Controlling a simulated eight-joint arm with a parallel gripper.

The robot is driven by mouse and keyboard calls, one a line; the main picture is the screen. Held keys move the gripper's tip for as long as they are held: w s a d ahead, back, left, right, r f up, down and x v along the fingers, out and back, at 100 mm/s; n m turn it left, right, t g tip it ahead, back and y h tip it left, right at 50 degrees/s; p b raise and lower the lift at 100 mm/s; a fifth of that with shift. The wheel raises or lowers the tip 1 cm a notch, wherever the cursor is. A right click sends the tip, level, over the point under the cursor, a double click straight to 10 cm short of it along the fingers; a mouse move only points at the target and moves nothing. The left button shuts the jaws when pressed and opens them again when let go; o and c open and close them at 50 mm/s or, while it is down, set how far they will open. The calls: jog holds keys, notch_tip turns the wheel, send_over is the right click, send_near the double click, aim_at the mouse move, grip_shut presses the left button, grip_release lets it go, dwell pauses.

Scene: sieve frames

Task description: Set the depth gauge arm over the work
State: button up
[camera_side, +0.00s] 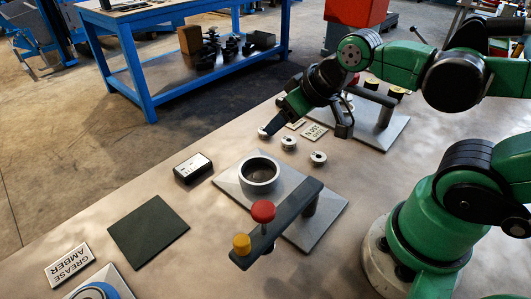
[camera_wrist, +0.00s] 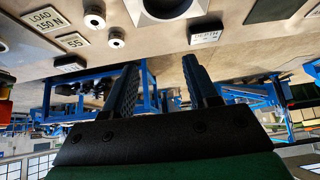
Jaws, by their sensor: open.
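In the side view, a dark bar (camera_side: 285,222), which looks like the gauge arm, sits on a post on a grey plate (camera_side: 322,226). It carries a red knob (camera_side: 263,211) and, at its near end, a yellow knob (camera_side: 241,244). An open grey ring (camera_side: 260,175), apparently the work, stands on the same plate; the bar passes beside it, not across its opening. The ring's edge shows at the top of the wrist view (camera_wrist: 165,9). My gripper (camera_side: 272,127) is behind the ring, above the table and apart from the bar. Its fingers are spread and empty in the wrist view (camera_wrist: 160,72).
Several small metal spools (camera_side: 288,143) lie behind the ring. A second fixture (camera_side: 383,130) stands at the back, partly hidden by my arm. A small labelled box (camera_side: 193,168) and a dark mat (camera_side: 148,230) lie left. A GREASE AMBER sign (camera_side: 68,264) is near the front.

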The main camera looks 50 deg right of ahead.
jog(key=shift+o, duration=0.5)
notch_tip(320, 180, up, 6)
jog(key=n+g, duration=0.7)
jog(key=n, duration=1.4)
send_over(241, 240)
notch_tip(241, 240, down, 4)
jog(key=shift+f, duration=3.2)
jog(key=shift+c, duration=0.2)
grip_shut()
